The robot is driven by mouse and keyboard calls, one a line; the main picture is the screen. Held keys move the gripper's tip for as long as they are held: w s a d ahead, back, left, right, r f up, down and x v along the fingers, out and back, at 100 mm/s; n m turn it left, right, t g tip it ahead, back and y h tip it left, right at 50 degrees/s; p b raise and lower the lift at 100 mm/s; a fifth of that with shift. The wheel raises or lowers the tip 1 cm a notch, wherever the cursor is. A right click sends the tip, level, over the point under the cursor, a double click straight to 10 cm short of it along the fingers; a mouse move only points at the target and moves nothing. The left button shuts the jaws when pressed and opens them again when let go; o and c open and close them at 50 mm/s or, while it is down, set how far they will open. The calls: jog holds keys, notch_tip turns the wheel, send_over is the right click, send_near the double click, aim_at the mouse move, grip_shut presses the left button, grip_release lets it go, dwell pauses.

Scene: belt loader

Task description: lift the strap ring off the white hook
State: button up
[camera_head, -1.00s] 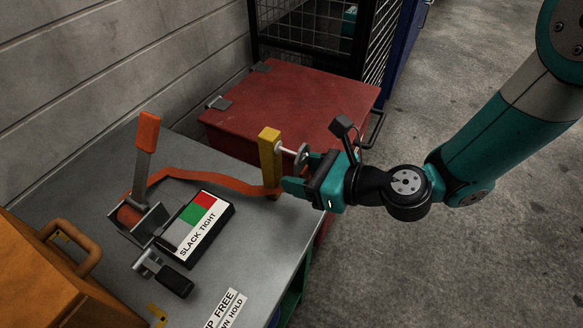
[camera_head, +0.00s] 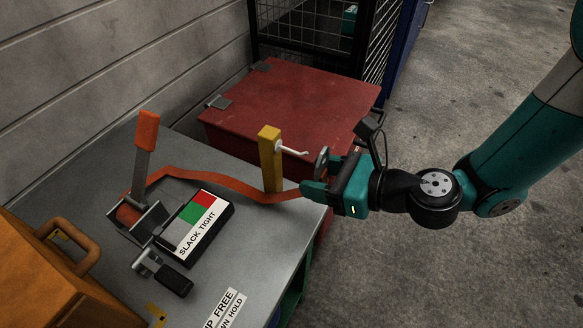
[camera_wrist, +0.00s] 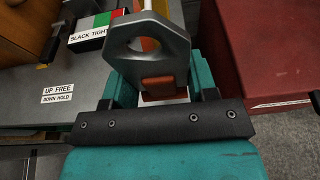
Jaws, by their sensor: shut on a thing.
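The white hook (camera_head: 295,151) sticks out from the yellow post (camera_head: 270,160) at the table's far right corner, and it is bare. My gripper (camera_head: 318,189) is to the right of the hook and a little lower, apart from it. It is shut on the grey strap ring (camera_head: 321,162), which also shows large between the fingers in the wrist view (camera_wrist: 145,52). The orange strap (camera_head: 225,181) runs from the ring past the post to the ratchet (camera_head: 138,214) with its orange-tipped lever.
A slack/tight indicator box (camera_head: 196,227) lies on the grey table (camera_head: 215,275). A red chest (camera_head: 295,105) stands behind the post, with a black mesh cage (camera_head: 310,35) beyond. An orange case (camera_head: 45,275) fills the near left. Open floor lies right.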

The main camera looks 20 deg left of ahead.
jog(key=shift+s+d+b, duration=0.15)
jog(key=shift+d+b, duration=0.2)
jog(key=shift+d, duration=1.25)
